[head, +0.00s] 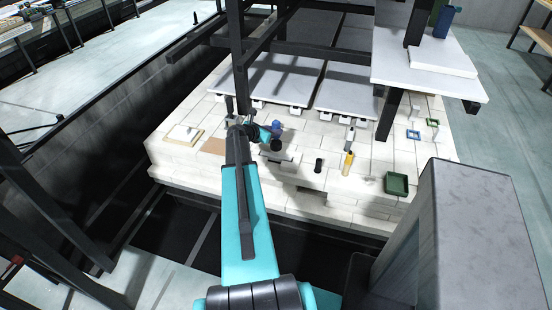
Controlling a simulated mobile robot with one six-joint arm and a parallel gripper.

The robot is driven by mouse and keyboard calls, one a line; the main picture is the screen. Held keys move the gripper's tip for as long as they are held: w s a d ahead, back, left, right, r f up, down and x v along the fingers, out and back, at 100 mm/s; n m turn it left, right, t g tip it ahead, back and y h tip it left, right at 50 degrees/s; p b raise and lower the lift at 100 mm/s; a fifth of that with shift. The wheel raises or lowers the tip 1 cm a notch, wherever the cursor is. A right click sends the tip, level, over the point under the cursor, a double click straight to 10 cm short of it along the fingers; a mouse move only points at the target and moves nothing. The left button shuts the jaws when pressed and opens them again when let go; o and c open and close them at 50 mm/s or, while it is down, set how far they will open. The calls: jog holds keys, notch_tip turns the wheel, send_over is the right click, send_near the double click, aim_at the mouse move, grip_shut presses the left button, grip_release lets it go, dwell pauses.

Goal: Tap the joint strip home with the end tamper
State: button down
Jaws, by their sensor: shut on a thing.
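My gripper (279,153) is at the end of my teal arm, low over the front of the pale brick deck of the kiln car (330,205). It is small and partly hidden by my wrist. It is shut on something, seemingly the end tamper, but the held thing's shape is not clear. A pale block edge shows close beside it. I cannot pick out the joint strip for certain at this size; the joint near the gripper is partly covered by my arm.
A yellow-handled tool (348,163), a black cylinder (318,165) and a green tray (397,184) stand right of my gripper. A pale board (184,134) lies to the left. Dark posts and beams (238,60) and a raised white shelf (425,70) crowd the space behind.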

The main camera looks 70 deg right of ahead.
aim_at(275, 140)
notch_tip(275, 140, down, 6)
jog(key=b, duration=0.3)
jog(key=shift+r, duration=0.25)
jog(key=shift+a+r, duration=0.1)
jog(key=shift+r+p, duration=1.65)
jog(key=shift+r, duration=0.6)
